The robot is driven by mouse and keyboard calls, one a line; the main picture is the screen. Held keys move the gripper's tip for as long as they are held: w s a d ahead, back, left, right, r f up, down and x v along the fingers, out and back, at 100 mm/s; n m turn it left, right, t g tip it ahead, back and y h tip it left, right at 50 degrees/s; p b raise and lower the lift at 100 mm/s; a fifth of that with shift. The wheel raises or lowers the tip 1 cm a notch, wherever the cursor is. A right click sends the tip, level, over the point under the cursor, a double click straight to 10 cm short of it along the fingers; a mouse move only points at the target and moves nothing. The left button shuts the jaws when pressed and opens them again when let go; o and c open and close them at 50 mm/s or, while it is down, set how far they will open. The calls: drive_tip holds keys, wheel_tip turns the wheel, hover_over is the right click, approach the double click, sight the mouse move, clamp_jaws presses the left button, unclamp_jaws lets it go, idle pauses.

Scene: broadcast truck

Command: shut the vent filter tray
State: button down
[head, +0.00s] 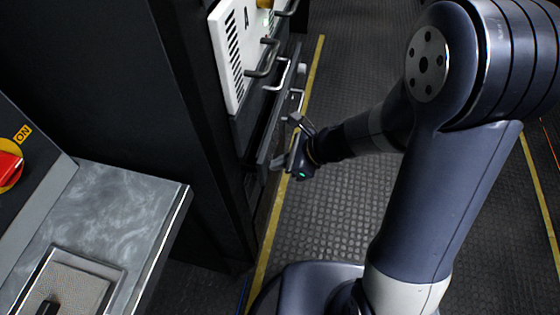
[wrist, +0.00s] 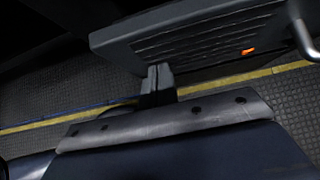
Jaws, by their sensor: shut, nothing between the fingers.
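The vent filter tray (head: 268,132) appears to be the dark panel low on the black rack, standing a little out from it in the head view. In the wrist view a grey ribbed panel (wrist: 190,42) with a small orange mark, probably the same tray, fills the upper middle. My gripper (head: 281,162) is at the lower near end of the panel. In the wrist view its fingers (wrist: 157,76) are together and empty, at the panel's lower edge. I cannot tell whether they touch it. The tray's inside is hidden.
A white vented unit (head: 232,55) with bar handles is above the tray. A grey counter (head: 110,205) and a red ON switch (head: 9,168) are at the left. Dark textured floor (head: 335,215) with a yellow line (head: 268,240) lies clear to the rack's right.

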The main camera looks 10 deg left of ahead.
sight(268, 155)
drive_tip(key=a, duration=0.5)
drive_tip(key=shift+w, duration=0.15)
drive_tip(key=shift+r, duration=0.1)
drive_tip(key=shift+w, duration=0.1)
